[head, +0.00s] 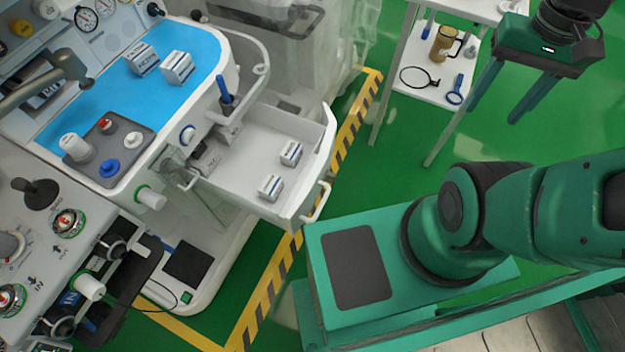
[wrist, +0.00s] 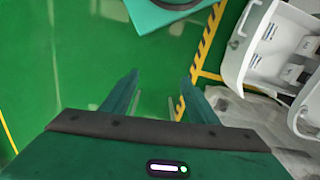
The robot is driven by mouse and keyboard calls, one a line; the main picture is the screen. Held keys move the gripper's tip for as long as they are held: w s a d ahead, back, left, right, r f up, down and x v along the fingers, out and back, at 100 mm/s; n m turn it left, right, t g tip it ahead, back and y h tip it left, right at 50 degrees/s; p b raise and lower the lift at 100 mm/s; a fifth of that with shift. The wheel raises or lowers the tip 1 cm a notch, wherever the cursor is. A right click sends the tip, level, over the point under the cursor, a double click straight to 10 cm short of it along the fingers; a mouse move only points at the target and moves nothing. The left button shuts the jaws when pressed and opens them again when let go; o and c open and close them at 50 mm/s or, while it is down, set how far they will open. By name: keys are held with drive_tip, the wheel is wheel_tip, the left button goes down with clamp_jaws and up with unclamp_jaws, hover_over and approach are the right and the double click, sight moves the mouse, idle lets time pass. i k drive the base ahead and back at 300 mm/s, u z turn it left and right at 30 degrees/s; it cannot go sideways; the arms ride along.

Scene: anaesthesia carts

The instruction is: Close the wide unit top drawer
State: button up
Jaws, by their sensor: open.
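The wide unit top drawer (head: 240,165) is white and stands pulled out from the anaesthesia unit, with a handle (head: 316,203) on its front. My gripper (head: 492,110) is at the upper right of the head view, well apart from the drawer. Its two green fingers are spread and empty over the green floor, and they also show in the wrist view (wrist: 160,76).
A blue worktop (head: 130,90) with two boxes is on the unit. A white side table (head: 432,82) holds a brown jug (head: 443,42). A grey, covered cart (head: 275,50) stands behind the drawer. Yellow-black striped tape (head: 262,310) crosses the floor. Green floor is clear below my gripper.

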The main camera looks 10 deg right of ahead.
sight(243, 167)
drive_tip(key=z, duration=0.5)
drive_tip(key=k, duration=1.4)
drive_tip(key=u, duration=0.45)
drive_tip(key=i, duration=1)
